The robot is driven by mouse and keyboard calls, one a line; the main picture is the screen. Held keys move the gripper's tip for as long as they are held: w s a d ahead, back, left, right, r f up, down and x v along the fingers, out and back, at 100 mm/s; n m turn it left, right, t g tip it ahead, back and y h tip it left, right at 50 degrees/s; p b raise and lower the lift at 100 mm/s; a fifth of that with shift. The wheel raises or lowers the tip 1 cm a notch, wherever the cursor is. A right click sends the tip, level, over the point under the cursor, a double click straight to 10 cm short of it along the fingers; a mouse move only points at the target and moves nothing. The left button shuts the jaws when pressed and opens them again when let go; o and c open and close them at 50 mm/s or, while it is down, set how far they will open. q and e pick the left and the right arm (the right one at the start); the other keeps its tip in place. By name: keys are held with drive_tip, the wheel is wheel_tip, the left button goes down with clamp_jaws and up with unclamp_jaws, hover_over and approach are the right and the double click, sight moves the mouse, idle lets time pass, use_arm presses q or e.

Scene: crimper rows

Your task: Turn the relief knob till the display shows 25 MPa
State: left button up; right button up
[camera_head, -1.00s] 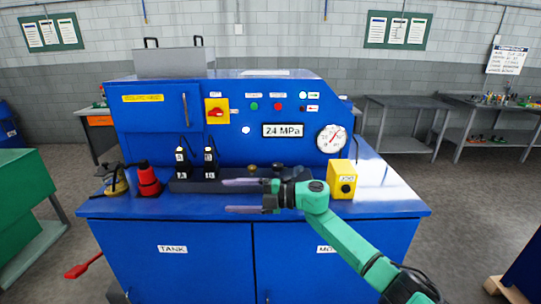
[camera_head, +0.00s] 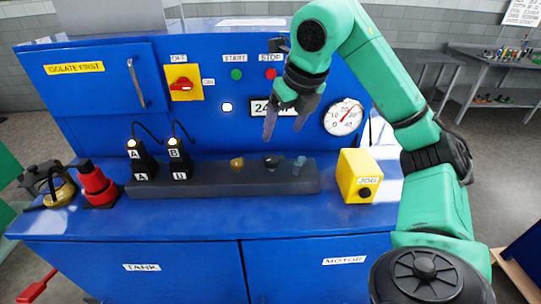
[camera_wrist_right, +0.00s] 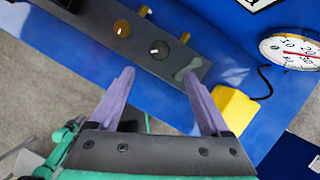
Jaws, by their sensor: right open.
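My right gripper (camera_head: 285,128) is open and empty, pointing down above the dark manifold block (camera_head: 215,184). It also shows in the right wrist view (camera_wrist_right: 159,74). On the block are a brass knob (camera_head: 237,163), a black knob (camera_head: 271,162) and a grey lever-like handle (camera_head: 299,167); I cannot read which one is the relief knob. In the wrist view the black knob (camera_wrist_right: 159,50) lies beyond the fingertips, between the brass knob (camera_wrist_right: 122,28) and the grey handle (camera_wrist_right: 188,68). My left gripper is out of view.
A yellow JOG box (camera_head: 358,176) stands right of the block, below a round gauge (camera_head: 343,118). Two black plugs (camera_head: 178,160) with cables stand on the block's left. A red object (camera_head: 94,184) and a brass padlock (camera_head: 60,194) sit farther left. The front strip of the blue bench is clear.

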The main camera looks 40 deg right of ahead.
approach(272, 158)
drive_tip(key=f, duration=0.2)
drive_tip(key=x, duration=0.3)
drive_tip(key=b+x, duration=0.1)
drive_tip(key=x, duration=0.2)
drive_tip(key=shift+w+d+r, duration=0.15)
drive_tip(key=shift+w+d, duration=0.05)
drive_tip(key=shift+w, duration=0.15)
drive_tip(key=shift+w+f, duration=0.1)
drive_tip(key=shift+f, duration=0.2)
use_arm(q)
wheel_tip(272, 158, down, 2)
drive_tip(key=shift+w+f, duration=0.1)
use_arm(e)
drive_tip(key=shift+a, duration=0.25)
drive_tip(key=shift+d, duration=0.1)
clamp_jaws()
drive_tip(key=shift+r+m+p, duration=0.15)
drive_tip(key=shift+m+p, duration=0.15)
drive_tip(key=shift+p, duration=0.25)
drive_tip(key=shift+m+p, duration=0.35)
drive_tip(key=shift+m, duration=0.05)
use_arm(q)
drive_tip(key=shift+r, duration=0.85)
use_arm(e)
drive_tip(key=shift+m+h, duration=0.3)
